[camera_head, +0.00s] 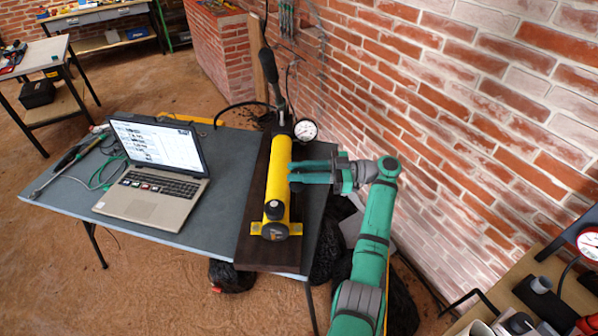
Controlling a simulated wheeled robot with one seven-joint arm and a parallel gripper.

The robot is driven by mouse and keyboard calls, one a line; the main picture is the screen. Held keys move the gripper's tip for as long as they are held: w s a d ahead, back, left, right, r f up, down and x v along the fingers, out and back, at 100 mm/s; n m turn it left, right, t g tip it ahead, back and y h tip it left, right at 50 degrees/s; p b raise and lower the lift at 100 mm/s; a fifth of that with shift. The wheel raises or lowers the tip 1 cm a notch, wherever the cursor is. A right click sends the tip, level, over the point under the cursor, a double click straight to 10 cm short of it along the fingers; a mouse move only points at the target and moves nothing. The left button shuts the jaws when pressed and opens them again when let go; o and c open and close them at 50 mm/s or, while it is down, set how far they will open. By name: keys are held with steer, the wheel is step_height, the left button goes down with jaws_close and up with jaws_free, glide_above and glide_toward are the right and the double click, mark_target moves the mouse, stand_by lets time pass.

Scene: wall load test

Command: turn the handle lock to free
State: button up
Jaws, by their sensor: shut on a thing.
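A yellow hand pump (276,185) lies along a dark board (251,200) on the table. Its black lever handle (269,67) stands raised at the far end. A round white pressure gauge (306,130) sits at the far right of the pump. My green gripper (293,172) reaches in from the right, with its fingers pointing left at the pump's right side. The fingers are shut on a small part there, which looks to be the handle lock. The fingers hide that part, so its setting cannot be told.
An open laptop (149,205) stands on the left of the grey table (225,165), with cables and tools (85,155) beside it. A brick wall (450,110) runs close along the right. Another gauge (588,243) stands on a bench at the lower right.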

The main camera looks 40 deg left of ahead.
steer(key=shift+f+n+g+h, duration=0.1)
steer(key=shift+n+g+h, duration=0.5)
steer(key=shift+g, duration=0.1)
steer(key=shift+s+f+n+g+h, duration=0.1)
steer(key=shift+s+n+g+h, duration=0.05)
steer(key=shift+n+g+h, duration=0.2)
steer(key=o, duration=1.1)
steer(key=shift+c, duration=0.2)
steer(key=shift+w, duration=0.2)
